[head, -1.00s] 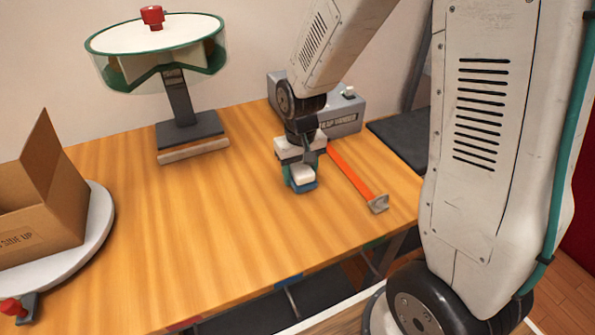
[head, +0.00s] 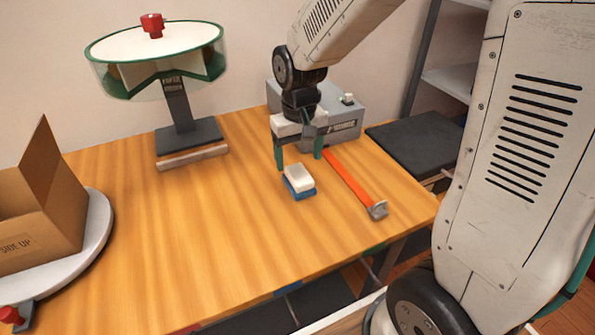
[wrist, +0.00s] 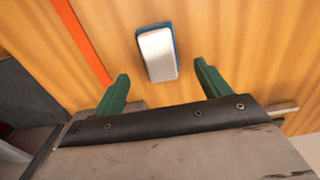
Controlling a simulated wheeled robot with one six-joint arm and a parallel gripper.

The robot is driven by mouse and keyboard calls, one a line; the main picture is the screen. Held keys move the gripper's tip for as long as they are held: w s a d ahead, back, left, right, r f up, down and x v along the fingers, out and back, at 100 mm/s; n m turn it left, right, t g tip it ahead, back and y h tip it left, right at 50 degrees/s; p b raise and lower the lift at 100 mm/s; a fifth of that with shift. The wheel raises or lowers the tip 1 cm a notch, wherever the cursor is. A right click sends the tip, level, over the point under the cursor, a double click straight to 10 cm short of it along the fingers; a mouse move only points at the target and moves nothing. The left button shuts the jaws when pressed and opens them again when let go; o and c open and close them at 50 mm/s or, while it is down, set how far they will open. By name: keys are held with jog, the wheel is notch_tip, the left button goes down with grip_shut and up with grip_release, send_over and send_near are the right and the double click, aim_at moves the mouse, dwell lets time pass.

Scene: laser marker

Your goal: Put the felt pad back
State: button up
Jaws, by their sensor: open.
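The felt pad (head: 299,177) is a small white block on a blue base, lying on the wooden table (head: 215,225). It also shows in the wrist view (wrist: 156,55), ahead of the fingertips and between their lines. My gripper (head: 298,160) is open and empty, its green fingers just above and behind the pad, apart from it. In the wrist view the two green fingers (wrist: 162,77) are spread wider than the pad.
An orange strip (head: 350,178) with a metal end lies right of the pad. A grey box (head: 345,125) stands behind my gripper. A round green-rimmed stand (head: 178,135) is at the back left. An open cardboard box (head: 45,225) sits on a round white plate (head: 98,225). The middle table is clear.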

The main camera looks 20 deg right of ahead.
aim_at(299, 174)
jog(key=s+d+r, duration=0.2)
jog(key=s+r, duration=0.9)
jog(key=r, duration=0.1)
jog(key=s+r+t, duration=0.1)
jog(key=s, duration=1)
jog(key=shift+d, duration=0.35)
